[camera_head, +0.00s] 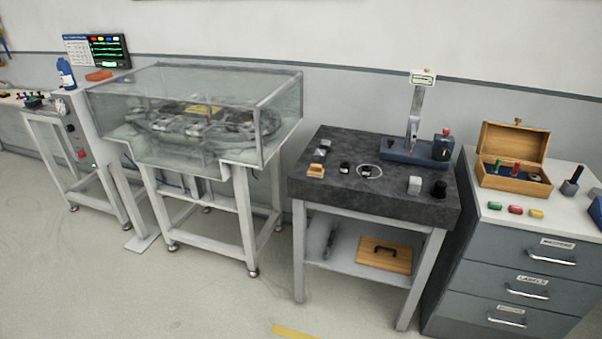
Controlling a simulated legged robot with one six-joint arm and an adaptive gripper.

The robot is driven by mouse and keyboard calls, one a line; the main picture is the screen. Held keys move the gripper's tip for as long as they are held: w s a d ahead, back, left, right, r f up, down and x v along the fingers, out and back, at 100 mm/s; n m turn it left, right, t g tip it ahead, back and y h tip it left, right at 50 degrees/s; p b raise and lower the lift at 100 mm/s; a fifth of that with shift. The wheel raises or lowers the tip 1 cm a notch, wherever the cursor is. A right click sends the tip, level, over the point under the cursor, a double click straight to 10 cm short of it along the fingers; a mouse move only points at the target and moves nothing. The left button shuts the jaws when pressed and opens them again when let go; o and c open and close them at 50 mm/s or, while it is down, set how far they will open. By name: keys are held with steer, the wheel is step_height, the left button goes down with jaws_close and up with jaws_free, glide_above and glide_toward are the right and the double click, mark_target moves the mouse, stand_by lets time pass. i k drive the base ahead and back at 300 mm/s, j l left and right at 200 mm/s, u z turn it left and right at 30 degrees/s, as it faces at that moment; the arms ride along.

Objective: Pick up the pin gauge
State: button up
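I cannot tell for sure which item is the pin gauge. An open wooden case (513,177) on the cabinet top holds small pieces with green and red handles. A dark piece with an upright stem (571,182) stands to the right of the case. On the dark stone table, a short black cylinder (439,189) stands near the right corner beside a light grey block (415,184). My gripper is not in view.
The stone table (385,200) carries a comparator stand (412,125) at the back. A drawer cabinet (500,262) stands on its right, with green, red and yellow pieces on top. A glass-covered machine (195,125) stands left. The floor (180,300) in front is mostly clear.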

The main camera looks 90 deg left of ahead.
mark_target(495, 169)
steer(key=u, duration=2.8)
steer(key=i+l+z, duration=0.15)
steer(key=i+z, duration=0.3)
steer(key=i+j+z, duration=0.1)
steer(key=i+z, duration=0.35)
steer(key=i, duration=0.25)
steer(key=i+j+z, duration=0.1)
steer(key=i, duration=0.45)
steer(key=i+j, duration=0.25)
steer(key=i, duration=0.3)
steer(key=l+z, duration=0.05)
